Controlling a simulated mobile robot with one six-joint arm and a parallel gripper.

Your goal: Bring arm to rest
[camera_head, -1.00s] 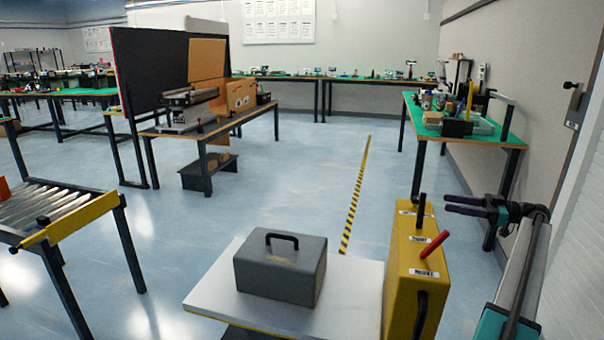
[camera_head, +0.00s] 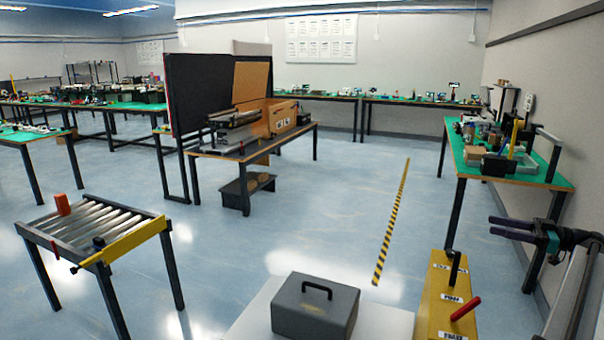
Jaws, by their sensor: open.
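My gripper (camera_head: 511,229) is at the right side of the view, held out to the left at the end of my arm. Its two dark fingers are apart with nothing between them. It hangs in the air, to the right of the yellow box (camera_head: 440,300) and in front of the green-topped table on the right. My arm's lower links run out of view at the bottom right.
A grey case with a handle (camera_head: 315,306) sits on a white platform (camera_head: 262,318) at the bottom. A green-topped table (camera_head: 562,181) stands right. Open floor (camera_head: 300,220) lies between.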

